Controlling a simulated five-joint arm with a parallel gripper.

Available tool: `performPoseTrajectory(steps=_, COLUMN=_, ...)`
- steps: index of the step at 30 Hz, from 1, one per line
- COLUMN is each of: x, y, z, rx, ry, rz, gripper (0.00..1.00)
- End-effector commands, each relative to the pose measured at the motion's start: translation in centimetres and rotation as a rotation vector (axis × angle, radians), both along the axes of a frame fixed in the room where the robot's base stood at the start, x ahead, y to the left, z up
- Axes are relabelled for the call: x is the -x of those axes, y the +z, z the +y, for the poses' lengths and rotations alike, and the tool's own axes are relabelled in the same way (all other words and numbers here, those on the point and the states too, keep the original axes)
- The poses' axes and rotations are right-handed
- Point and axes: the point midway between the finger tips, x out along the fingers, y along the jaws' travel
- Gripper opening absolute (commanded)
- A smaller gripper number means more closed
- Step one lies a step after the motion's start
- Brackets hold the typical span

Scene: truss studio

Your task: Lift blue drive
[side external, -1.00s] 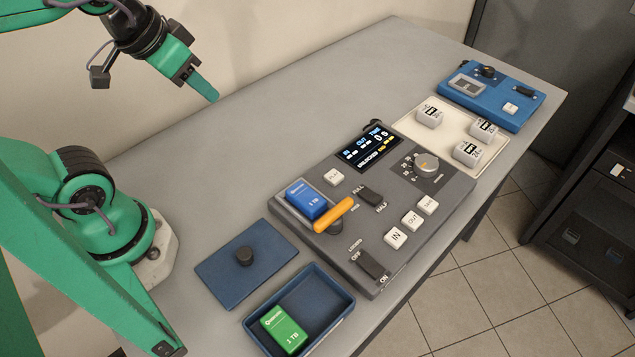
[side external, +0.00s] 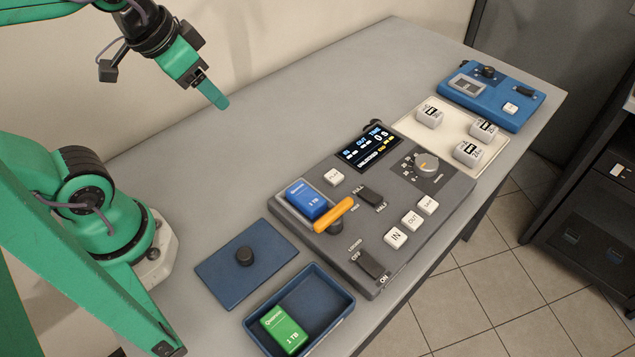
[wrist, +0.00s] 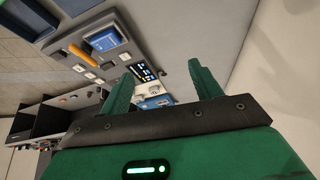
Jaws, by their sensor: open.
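The blue drive (side external: 307,199), marked 1 TB, sits in a slot at the left end of the grey control panel (side external: 405,215). An orange lever (side external: 333,215) lies just in front of it. The drive also shows in the wrist view (wrist: 104,38), with the orange lever (wrist: 80,51) beside it. My gripper (side external: 213,90) is high above the back of the table, up and left of the drive, and well apart from it. In the wrist view my gripper (wrist: 165,88) has its two green fingers spread with nothing between them.
A blue tray (side external: 340,285) holds a green drive (side external: 284,330); its blue lid (side external: 247,262) with a black knob lies beside it. A pale tray (side external: 408,125) with several white blocks and a blue device (side external: 500,98) stand at the right. The table's back left is clear.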

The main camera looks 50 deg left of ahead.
Motion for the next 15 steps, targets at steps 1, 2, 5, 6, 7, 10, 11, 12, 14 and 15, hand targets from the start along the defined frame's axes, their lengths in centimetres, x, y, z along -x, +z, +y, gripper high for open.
performPoseTrajectory(steps=1, x=-0.4, y=-0.3, z=-0.4, rx=-0.015, ry=-0.045, rz=0.018, gripper=0.64)
performPoseTrajectory(steps=2, x=-0.6, y=-0.5, z=-0.6, rx=-0.026, ry=-0.076, rz=0.029, gripper=0.64)
performPoseTrajectory(steps=5, x=-1.5, y=-1.1, z=-1.4, rx=-0.066, ry=-0.195, rz=0.067, gripper=0.64)
performPoseTrajectory(steps=6, x=-1.9, y=-1.4, z=-1.8, rx=-0.083, ry=-0.247, rz=0.083, gripper=0.64)
performPoseTrajectory(steps=7, x=-2.2, y=-1.6, z=-2.1, rx=-0.096, ry=-0.288, rz=0.095, gripper=0.64)
performPoseTrajectory(steps=10, x=-3.2, y=-2.6, z=-3.2, rx=-0.138, ry=-0.43, rz=0.136, gripper=0.64)
performPoseTrajectory(steps=11, x=-3.5, y=-2.8, z=-3.5, rx=-0.15, ry=-0.472, rz=0.147, gripper=0.64)
performPoseTrajectory(steps=12, x=-3.8, y=-3.3, z=-4.0, rx=-0.166, ry=-0.529, rz=0.163, gripper=0.64)
performPoseTrajectory(steps=14, x=-4.3, y=-3.9, z=-4.7, rx=-0.188, ry=-0.613, rz=0.185, gripper=0.64)
performPoseTrajectory(steps=15, x=-4.7, y=-4.4, z=-5.2, rx=-0.202, ry=-0.671, rz=0.2, gripper=0.64)
